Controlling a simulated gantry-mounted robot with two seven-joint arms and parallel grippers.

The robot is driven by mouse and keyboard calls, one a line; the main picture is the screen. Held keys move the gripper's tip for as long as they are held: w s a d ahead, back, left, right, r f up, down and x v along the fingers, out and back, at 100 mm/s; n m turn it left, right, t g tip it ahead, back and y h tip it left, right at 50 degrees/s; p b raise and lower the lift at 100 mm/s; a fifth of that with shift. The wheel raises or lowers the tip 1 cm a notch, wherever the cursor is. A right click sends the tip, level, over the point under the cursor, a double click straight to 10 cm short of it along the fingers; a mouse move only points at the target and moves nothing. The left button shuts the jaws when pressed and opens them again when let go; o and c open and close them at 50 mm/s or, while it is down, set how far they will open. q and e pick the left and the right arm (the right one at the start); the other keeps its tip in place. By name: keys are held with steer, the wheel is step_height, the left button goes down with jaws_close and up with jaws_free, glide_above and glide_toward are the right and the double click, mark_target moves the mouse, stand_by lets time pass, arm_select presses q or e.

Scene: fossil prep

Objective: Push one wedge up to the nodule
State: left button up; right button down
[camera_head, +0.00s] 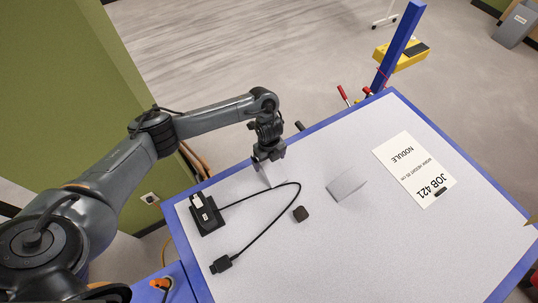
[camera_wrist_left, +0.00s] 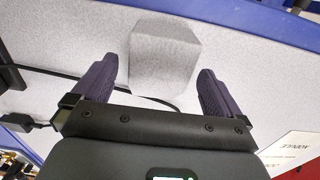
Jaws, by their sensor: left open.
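One pale grey wedge (camera_head: 270,174) stands near the table's far left edge, partly hidden behind my left gripper (camera_head: 267,158). In the left wrist view this wedge (camera_wrist_left: 163,55) shows as a grey block between the two dark fingers of the open gripper (camera_wrist_left: 156,68), with a gap on each side. A second pale grey wedge (camera_head: 346,185) lies apart, to the right, near the middle of the table. A small dark brown lump (camera_head: 300,214), which looks like the nodule, sits on the table between and nearer than the two wedges. My right gripper is not in view.
A black device (camera_head: 207,215) with a cable looping to a black plug (camera_head: 221,264) lies on the left of the grey tabletop (camera_head: 390,255). A white job card (camera_head: 415,170) lies at the right. A blue post (camera_head: 398,45) rises behind. The near right surface is clear.

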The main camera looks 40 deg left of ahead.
arm_select(q)
steer(key=shift+f, duration=0.95)
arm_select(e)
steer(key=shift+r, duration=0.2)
arm_select(q)
steer(key=c, duration=1)
steer(key=shift+o, duration=0.2)
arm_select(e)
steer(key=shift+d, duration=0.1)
arm_select(q)
steer(key=shift+d, duration=0.15)
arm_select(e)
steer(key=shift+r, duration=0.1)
